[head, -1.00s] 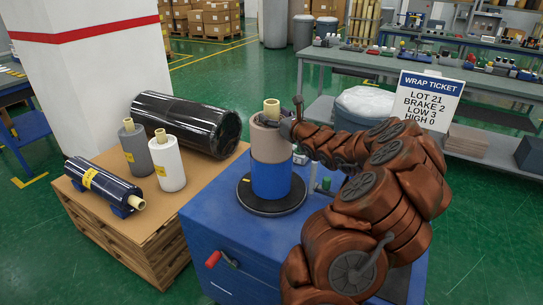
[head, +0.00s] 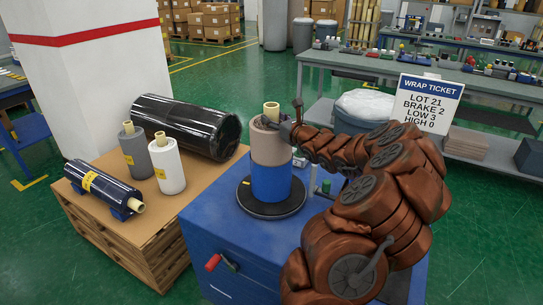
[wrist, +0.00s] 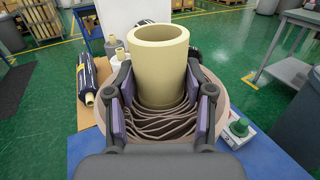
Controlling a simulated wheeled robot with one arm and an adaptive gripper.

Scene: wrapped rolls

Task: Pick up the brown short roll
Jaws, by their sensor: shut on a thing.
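The brown short roll (head: 270,145) stands upright on a blue roll (head: 271,184), with its cream core tube (head: 271,110) sticking up. Both are on a dark round turntable (head: 244,204) on the blue machine. In the wrist view the core tube (wrist: 158,75) rises between the fingers of my gripper (wrist: 163,105), with wrinkled brown wrap (wrist: 160,125) around its foot. My gripper is shut on the brown roll at its top, with purple pads on both sides. The exact contact of the pads is hard to see. The brown roll appears to rest on the blue roll.
A wooden crate (head: 95,222) at left bears a black roll (head: 185,125), a grey roll (head: 135,155), a white roll (head: 168,170) and a dark blue roll (head: 100,188). A wrap ticket sign (head: 431,103) and workbenches stand at right. A red-handled lever (head: 213,262) juts from the machine's front.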

